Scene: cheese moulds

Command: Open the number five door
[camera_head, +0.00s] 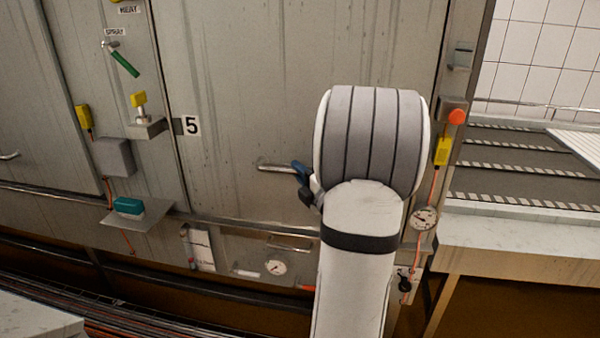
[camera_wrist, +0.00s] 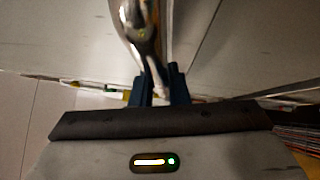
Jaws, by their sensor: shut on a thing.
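My gripper (camera_head: 302,172) is at the right end of the handle, largely hidden behind my arm. In the wrist view the handle (camera_wrist: 138,22) runs down to the blue fingers of my gripper (camera_wrist: 160,85), which are shut on it.
A red button (camera_head: 456,116), a yellow box (camera_head: 442,150) and a pressure gauge (camera_head: 424,218) are on the frame at right. A teal box (camera_head: 128,206) sits on a shelf at left. A white-edged counter (camera_head: 510,245) stands at right.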

